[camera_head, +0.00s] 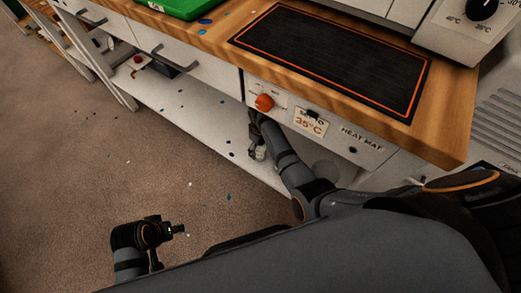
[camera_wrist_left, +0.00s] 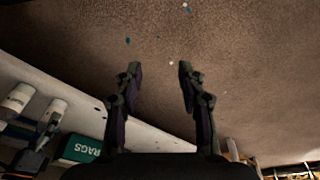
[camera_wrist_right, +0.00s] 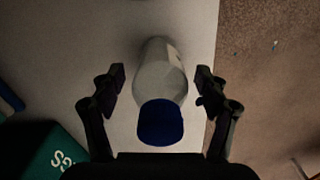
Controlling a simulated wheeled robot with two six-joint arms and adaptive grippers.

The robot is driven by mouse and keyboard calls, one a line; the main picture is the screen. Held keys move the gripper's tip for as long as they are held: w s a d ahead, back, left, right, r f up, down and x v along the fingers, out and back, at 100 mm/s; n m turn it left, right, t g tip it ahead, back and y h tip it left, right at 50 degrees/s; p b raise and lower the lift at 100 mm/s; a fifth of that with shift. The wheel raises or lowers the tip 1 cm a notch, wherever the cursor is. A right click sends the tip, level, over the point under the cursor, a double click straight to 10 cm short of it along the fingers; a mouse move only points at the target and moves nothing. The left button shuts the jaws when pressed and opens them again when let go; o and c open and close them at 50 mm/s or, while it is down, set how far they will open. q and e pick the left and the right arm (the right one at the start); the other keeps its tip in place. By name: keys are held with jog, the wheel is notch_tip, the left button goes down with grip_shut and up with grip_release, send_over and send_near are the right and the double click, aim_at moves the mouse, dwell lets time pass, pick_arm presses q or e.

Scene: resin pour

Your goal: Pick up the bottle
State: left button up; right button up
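A pale bottle (camera_wrist_right: 157,78) with a dark blue cap (camera_wrist_right: 160,123) shows in the right wrist view, on a light shelf surface. My right gripper (camera_wrist_right: 160,74) is open, with one finger on each side of the bottle and visible gaps between. In the head view my right arm reaches to the lower shelf under the bench, and I cannot make out the bottle there. My left gripper (camera_wrist_left: 159,68) is open and empty above the brown floor. In the head view it is at the lower left (camera_head: 176,230).
The white lower shelf (camera_head: 190,115) runs under the wooden bench. The bench front holds a heat mat panel with an orange knob (camera_head: 264,102). A green box marked RAGS (camera_wrist_left: 82,148) stands on a pale surface. The brown floor (camera_head: 70,190) is open at left.

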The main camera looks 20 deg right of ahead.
jog(key=c, duration=1.2)
